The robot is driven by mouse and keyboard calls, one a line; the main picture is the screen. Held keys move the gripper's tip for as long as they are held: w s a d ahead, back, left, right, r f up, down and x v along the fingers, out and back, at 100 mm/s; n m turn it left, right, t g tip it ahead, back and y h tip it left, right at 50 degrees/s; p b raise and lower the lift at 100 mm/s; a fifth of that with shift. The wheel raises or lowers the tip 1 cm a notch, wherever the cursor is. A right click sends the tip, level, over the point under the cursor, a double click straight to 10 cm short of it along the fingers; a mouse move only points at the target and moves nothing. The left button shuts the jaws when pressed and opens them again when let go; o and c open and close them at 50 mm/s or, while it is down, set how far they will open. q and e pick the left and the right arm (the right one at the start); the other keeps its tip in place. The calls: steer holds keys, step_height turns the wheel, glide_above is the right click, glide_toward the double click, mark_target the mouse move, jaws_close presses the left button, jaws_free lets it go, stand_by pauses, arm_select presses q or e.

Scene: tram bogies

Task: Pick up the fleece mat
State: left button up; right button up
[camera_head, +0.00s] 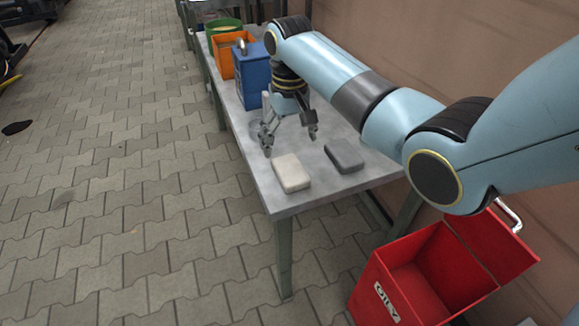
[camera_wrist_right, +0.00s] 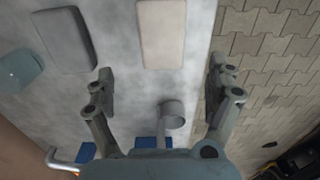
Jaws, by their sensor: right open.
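Two flat, rounded pads lie on the grey table near its front end: a cream one (camera_head: 292,173) and a dark grey one (camera_head: 344,156) to its right. I cannot tell for sure which is the fleece mat. In the right wrist view the cream pad (camera_wrist_right: 162,33) lies ahead between the fingers' lines, and the dark grey pad (camera_wrist_right: 63,40) is off to the left. My right gripper (camera_head: 291,139) is open and empty, pointing down just behind the cream pad; its fingers also show in the right wrist view (camera_wrist_right: 162,72). My left gripper is not in view.
A small grey cup-like thing (camera_wrist_right: 172,115) stands on the table (camera_head: 325,198) near the right gripper. A blue container (camera_head: 251,76), orange crate (camera_head: 222,52) and green tub (camera_head: 224,28) stand farther back. An open red bin (camera_head: 400,275) labelled OILY stands at the front right, beside the wall.

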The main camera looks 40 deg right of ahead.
mark_target(289, 165)
step_height(289, 165, down, 3)
steer(key=shift+f+b, duration=0.15)
steer(key=shift+b, duration=0.25)
step_height(289, 165, down, 5)
steer(key=shift+a+f+b, duration=0.1)
steer(key=shift+a+b, duration=0.05)
steer(key=shift+b, duration=0.8)
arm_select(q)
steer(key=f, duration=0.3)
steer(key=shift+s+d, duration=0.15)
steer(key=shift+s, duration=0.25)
arm_select(e)
steer(key=c, duration=1.2)
steer(key=shift+o, duration=0.2)
steer(key=shift+r, duration=0.25)
